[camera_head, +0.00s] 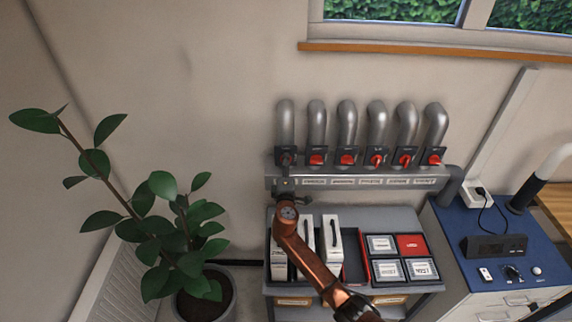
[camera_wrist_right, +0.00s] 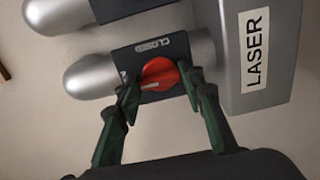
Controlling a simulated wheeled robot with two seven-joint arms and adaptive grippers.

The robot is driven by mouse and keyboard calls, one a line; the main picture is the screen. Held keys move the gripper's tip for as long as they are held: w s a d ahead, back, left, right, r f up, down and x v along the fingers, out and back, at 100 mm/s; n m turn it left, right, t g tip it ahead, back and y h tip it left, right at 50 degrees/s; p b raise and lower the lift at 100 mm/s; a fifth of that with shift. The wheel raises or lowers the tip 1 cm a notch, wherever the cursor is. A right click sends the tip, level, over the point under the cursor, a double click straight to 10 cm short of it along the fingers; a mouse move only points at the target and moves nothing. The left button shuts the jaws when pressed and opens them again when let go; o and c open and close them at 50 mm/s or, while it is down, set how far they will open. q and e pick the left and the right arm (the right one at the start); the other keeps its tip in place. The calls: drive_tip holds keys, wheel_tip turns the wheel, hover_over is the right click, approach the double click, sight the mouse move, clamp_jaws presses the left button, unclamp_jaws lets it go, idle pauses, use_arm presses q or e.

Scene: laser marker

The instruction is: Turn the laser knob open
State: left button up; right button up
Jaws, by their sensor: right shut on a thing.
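In the right wrist view a red knob (camera_wrist_right: 160,76) sits on a dark plate (camera_wrist_right: 150,52) marked "CLOSED" on a grey pipe. A "LASER" label (camera_wrist_right: 257,52) is on the grey rail beside it. My right gripper (camera_wrist_right: 161,88) has its green fingers on both sides of the red knob and is shut on it. In the head view my right gripper (camera_head: 286,180) reaches up to the leftmost pipe (camera_head: 285,120) and covers most of its knob. My left gripper does not show.
Several more red knobs, such as this one (camera_head: 317,160), line the rail (camera_head: 350,182) to the right. Below stands a grey cart (camera_head: 400,216) with white binders (camera_head: 333,242) and boxes. A potted plant (camera_head: 165,235) is at the left, a blue-topped cabinet (camera_head: 465,220) at the right.

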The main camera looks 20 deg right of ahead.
idle(0.5)
drive_tip(key=o, duration=1.2)
drive_tip(key=shift+c, duration=0.2)
drive_tip(key=shift+s, duration=0.1)
drive_tip(key=v, duration=1.2)
